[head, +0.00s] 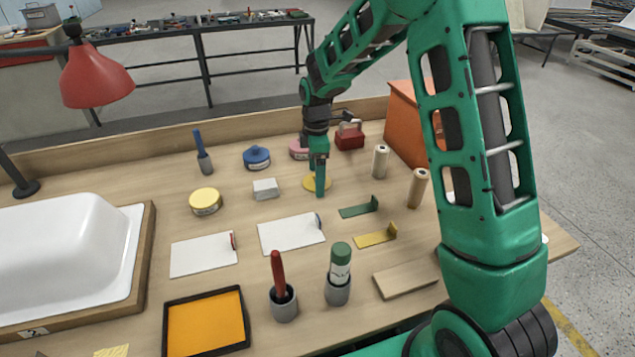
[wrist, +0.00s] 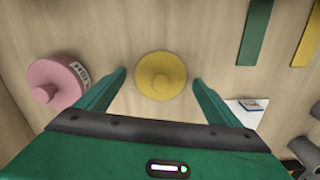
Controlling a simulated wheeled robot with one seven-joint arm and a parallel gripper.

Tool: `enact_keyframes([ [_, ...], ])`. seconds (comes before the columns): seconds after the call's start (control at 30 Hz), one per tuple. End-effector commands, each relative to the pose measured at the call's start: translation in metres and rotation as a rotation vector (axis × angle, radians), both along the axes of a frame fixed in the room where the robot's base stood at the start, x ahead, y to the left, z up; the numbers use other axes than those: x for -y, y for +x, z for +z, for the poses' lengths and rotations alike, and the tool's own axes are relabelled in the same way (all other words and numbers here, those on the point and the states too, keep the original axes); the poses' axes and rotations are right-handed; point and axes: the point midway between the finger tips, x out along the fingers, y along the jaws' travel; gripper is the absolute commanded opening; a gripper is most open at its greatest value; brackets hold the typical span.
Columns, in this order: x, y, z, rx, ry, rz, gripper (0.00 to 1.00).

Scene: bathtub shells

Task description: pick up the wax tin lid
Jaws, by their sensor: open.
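In the head view the lid (head: 309,183) is partly hidden behind my gripper (head: 320,190). In the wrist view my gripper (wrist: 158,80) is open, with one finger on each side of the lid and a gap on both sides. Nothing is held. A yellow round tin (head: 205,201) stands on the table to the left, apart from the lid.
A pink tin (wrist: 55,82) stands close beside my left finger in the wrist view. A blue tin (head: 256,157), a white block (head: 265,188) and green (head: 359,208) and yellow (head: 376,236) brackets lie around. Cream rolls (head: 380,161) stand right of my gripper.

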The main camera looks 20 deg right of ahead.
Motion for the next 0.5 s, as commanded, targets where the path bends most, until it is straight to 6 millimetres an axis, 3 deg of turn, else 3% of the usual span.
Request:
enact_keyframes([
  [0.07,0.0,0.0001,0.0003,0.0,0.0,0.0,0.87],
  [0.1,0.0001,0.0001,0.0003,0.0,0.0,0.0,0.82],
  [0.27,0.0001,0.0002,0.0005,0.001,0.0,0.0,0.44],
  [0.5,0.0,0.0002,0.0008,0.001,0.0,0.0,0.43],
])
